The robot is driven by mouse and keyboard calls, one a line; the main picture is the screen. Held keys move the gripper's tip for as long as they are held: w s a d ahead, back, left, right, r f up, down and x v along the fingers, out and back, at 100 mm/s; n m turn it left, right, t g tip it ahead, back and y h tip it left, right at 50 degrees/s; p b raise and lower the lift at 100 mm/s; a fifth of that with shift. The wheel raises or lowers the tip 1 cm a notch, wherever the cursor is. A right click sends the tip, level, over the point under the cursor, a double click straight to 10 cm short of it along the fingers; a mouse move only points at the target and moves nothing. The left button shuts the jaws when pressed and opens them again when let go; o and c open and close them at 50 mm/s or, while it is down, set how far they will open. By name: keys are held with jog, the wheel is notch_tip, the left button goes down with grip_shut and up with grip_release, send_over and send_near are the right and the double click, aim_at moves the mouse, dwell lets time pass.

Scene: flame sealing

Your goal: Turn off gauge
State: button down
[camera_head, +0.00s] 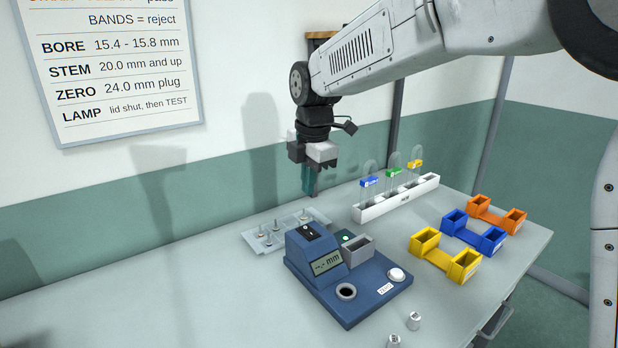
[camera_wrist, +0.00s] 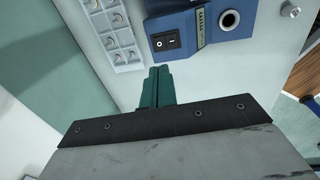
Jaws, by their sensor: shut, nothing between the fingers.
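The blue gauge (camera_head: 345,290) stands on the table in the head view, with a small grey display (camera_head: 327,264) showing dashes and "mm". A black rocker switch (camera_head: 309,231) sits on top of its raised housing. The switch also shows in the wrist view (camera_wrist: 165,43), marked with a line and a circle; which side is pressed I cannot tell. My gripper (camera_head: 309,186) is above and behind the gauge, pointing down, apart from it. Its green fingers (camera_wrist: 157,84) are shut and empty, and in the wrist view they lie just below the switch.
A white tray (camera_head: 262,243) with small metal parts lies behind the gauge. A white rack (camera_head: 372,212) with colour-tagged loops stands at the back. Yellow (camera_head: 440,258), blue (camera_head: 470,235) and orange (camera_head: 492,217) holders stand right. Two small metal plugs (camera_head: 414,321) stand in front. The table's left is clear.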

aim_at(305, 228)
jog(key=f, duration=0.6)
jog(key=w+f, duration=0.1)
jog(key=f, duration=0.2)
jog(key=shift+a+f, duration=0.3)
jog(key=shift+f, duration=0.1)
jog(key=shift+w+d+f, duration=0.1)
jog(key=shift+d, duration=0.05)
jog(key=shift+a, duration=0.4)
jog(key=shift+d, duration=0.25)
jog(key=shift+s, duration=0.2)
jog(key=shift+s+d, duration=0.4)
jog(key=shift+s, duration=0.1)
